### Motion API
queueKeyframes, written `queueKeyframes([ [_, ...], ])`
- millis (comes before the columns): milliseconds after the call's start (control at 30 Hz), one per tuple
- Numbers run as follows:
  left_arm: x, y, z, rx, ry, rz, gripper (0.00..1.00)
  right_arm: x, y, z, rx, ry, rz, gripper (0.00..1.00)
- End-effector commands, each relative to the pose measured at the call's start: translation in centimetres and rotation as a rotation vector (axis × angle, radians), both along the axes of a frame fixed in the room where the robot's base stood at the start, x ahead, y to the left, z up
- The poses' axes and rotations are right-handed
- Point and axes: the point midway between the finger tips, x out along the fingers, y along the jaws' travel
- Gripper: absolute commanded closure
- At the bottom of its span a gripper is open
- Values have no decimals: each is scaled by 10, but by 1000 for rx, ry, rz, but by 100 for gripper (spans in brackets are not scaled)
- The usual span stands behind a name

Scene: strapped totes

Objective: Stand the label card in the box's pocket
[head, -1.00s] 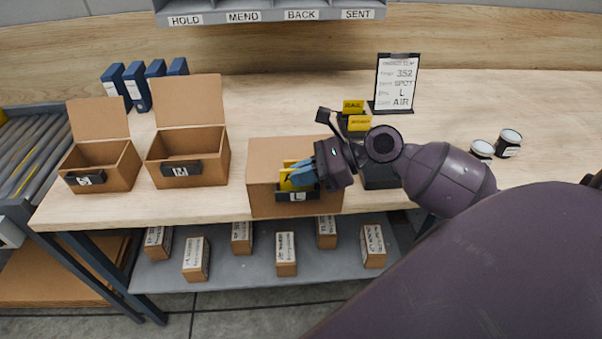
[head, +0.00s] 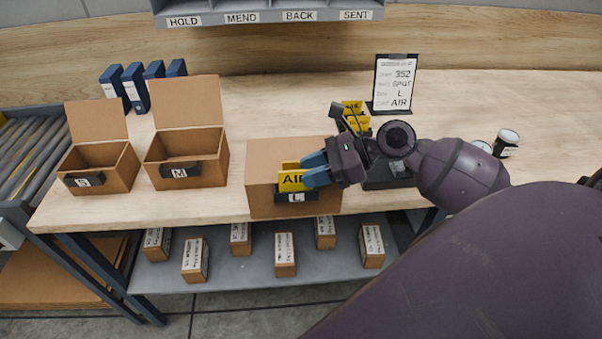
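The yellow label card (head: 290,180), reading AIR, stands upright at the front of the closed cardboard box marked L (head: 262,200). Its lower edge is behind the black pocket (head: 297,198) on the box's front, so it appears to sit in the pocket. My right gripper (head: 309,169) is just right of the card, its two blue fingers spread apart with nothing visible between them. Whether a fingertip still touches the card's right edge I cannot tell. My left gripper is not in view.
Open boxes S (head: 99,176) and M (head: 185,165) stand to the left. A card holder (head: 357,118) with yellow cards is behind my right gripper. An order sign (head: 395,84) reads L and AIR. White-topped jars (head: 506,143) stand at right. Small cartons fill the lower shelf.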

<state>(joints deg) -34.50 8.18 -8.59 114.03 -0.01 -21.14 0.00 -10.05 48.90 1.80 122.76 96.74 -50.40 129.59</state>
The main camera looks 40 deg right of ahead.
Motion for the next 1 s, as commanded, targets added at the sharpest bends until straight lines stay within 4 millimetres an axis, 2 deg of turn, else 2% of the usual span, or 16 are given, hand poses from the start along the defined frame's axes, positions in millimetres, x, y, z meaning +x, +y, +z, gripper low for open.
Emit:
queueKeyframes([
  [300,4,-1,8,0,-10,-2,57,-31,-49,24,-1,0,-2,69],
  [500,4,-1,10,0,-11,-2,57,-42,-67,34,-1,-1,-1,69],
  [1000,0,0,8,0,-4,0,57,-45,-73,37,0,-2,2,69],
])
